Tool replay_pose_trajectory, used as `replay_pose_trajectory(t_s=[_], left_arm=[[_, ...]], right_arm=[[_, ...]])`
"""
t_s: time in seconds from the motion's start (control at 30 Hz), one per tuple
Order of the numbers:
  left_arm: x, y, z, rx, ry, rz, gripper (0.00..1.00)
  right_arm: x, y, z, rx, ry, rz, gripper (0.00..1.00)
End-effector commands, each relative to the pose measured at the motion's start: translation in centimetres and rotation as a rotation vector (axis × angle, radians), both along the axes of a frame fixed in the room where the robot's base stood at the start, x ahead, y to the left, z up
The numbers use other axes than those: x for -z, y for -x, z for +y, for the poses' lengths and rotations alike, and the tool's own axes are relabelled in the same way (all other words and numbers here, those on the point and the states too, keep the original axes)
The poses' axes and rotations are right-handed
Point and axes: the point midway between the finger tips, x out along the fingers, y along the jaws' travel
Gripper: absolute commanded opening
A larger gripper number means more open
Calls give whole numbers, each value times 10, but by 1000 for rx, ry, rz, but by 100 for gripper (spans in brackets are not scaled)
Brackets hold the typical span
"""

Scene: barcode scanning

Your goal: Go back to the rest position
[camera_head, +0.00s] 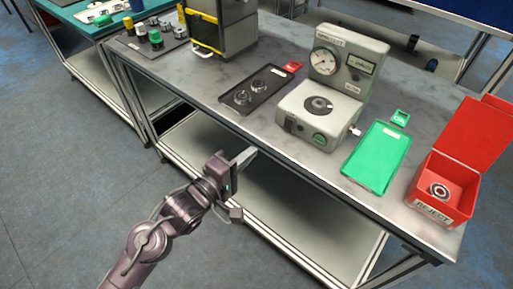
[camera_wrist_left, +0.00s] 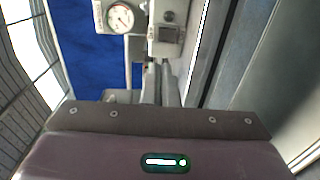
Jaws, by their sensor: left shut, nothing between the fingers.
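My left gripper (camera_head: 245,158) is shut and empty. It hangs in front of the workbench's near edge in the head view, below the tray and apart from everything on the bench. In the left wrist view its fingers (camera_wrist_left: 161,85) are together, with the gauge tester beyond them. My right gripper is not in view.
The bench (camera_head: 236,71) holds a dark tray (camera_head: 268,101) with two ring parts, a gauge tester (camera_head: 322,110), a green tray (camera_head: 376,157) and a red reject bin (camera_head: 447,197) with a ring inside. A machine (camera_head: 236,30) stands behind. The floor (camera_head: 60,170) at left is clear.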

Motion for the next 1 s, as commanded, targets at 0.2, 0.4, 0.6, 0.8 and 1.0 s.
replay_pose_trajectory(t_s=[0.2, 0.4, 0.6, 0.8, 1.0], left_arm=[[-1, 3, 2, 0, 0, 0, 0], [-1, 3, 2, 0, 0, 0, 0], [0, 3, 2, -1, -1, 0, 0], [53, -9, 18, -42, -122, 28, 0], [192, -9, 61, -81, -460, 111, 0]], right_arm=[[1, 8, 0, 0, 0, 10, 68], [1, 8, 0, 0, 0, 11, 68], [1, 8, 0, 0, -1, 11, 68], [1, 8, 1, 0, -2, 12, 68], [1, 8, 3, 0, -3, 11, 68]])
